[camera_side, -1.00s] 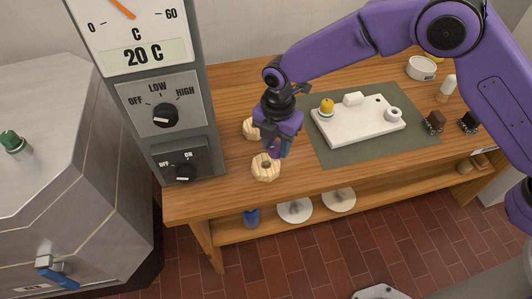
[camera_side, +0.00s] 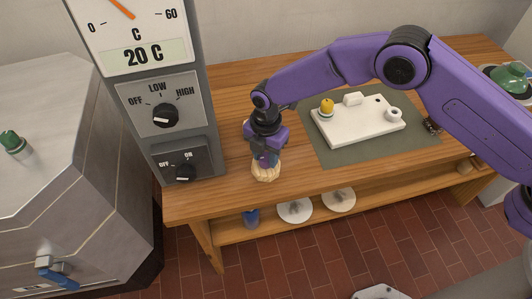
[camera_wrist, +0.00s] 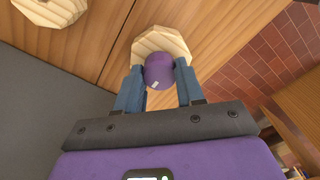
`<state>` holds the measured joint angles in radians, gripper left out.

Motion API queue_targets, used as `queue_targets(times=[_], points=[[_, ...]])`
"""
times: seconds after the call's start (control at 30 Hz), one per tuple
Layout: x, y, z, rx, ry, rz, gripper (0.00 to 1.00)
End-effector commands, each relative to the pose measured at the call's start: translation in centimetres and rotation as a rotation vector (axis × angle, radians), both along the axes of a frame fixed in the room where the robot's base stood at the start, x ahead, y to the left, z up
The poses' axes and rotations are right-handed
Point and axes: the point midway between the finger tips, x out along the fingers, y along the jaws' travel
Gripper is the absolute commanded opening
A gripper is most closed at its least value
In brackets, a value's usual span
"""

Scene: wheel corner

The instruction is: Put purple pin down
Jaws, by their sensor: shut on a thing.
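The purple pin (camera_wrist: 159,70) shows its rounded end between the two blue fingers of my gripper (camera_wrist: 158,88) in the wrist view. My gripper is shut on it. A pale wooden octagonal block (camera_wrist: 146,48) lies directly below the pin and is partly covered by it. In the side view my gripper (camera_side: 266,162) is right over this block (camera_side: 265,173), near the bench's front left. The pin's lower end is hidden, so I cannot tell whether it is in the block's hole.
A second wooden block (camera_wrist: 50,8) lies farther back on the bench. A white board (camera_side: 345,133) with a yellow-topped piece (camera_side: 326,106), a white block (camera_side: 352,99) and a white ring (camera_side: 393,114) is on a dark mat (camera_side: 330,154). The grey control column (camera_side: 190,130) stands close at left.

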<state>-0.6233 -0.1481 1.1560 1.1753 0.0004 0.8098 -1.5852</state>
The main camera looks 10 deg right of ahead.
Motion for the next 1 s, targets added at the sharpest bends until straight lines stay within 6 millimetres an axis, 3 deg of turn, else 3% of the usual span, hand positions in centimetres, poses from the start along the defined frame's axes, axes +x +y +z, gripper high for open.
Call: queue_targets(times=[0.07, 0.1, 0.17, 0.2, 0.57, 0.77, 1.0], points=[[0.0, 0.0, -0.2, -0.001, 0.001, 0.0, 0.0], [0.0, 0.0, -0.3, 0.0, 0.0, 0.0, 0.41], [0.0, 0.0, -0.2, 0.0, 0.0, 0.0, 0.6], [0.0, 0.0, -0.2, 0.0, 0.0, 0.0, 0.63], [0.0, 0.0, 0.3, 0.001, -0.001, 0.0, 0.63], [0.0, 0.1, 3.2, 0.003, -0.003, 0.0, 0.63], [0.1, 0.0, 8.1, 0.003, -0.003, -0.001, 0.63]])
